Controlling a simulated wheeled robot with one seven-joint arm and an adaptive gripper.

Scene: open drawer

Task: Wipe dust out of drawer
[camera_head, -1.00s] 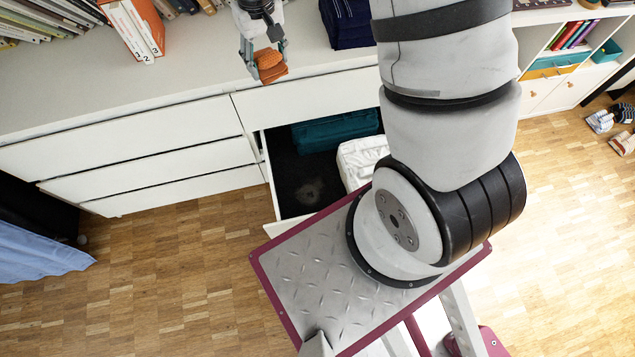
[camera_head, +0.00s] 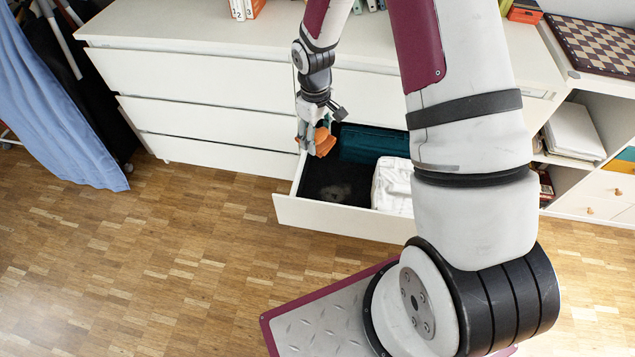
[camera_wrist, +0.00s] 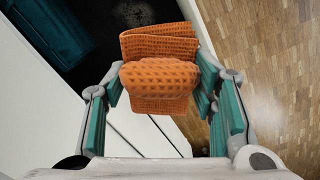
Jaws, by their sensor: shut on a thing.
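My gripper (camera_head: 311,143) is shut on an orange cloth (camera_head: 323,142), just above the left end of the open drawer (camera_head: 340,217). The folded cloth (camera_wrist: 160,75) also fills the middle of the wrist view, between my fingers (camera_wrist: 155,100). The drawer has a dark floor with a pale grey dust patch (camera_head: 338,192) near its middle front. In the wrist view part of the dust patch (camera_wrist: 132,12) shows at the top edge, beyond the cloth. The cloth appears above the drawer floor, not touching the dust.
In the drawer, a teal folded item (camera_head: 372,143) lies at the back and a white folded item (camera_head: 393,185) at the right. The white dresser (camera_head: 200,75) stands behind. A shelf unit (camera_head: 590,185) stands at right.

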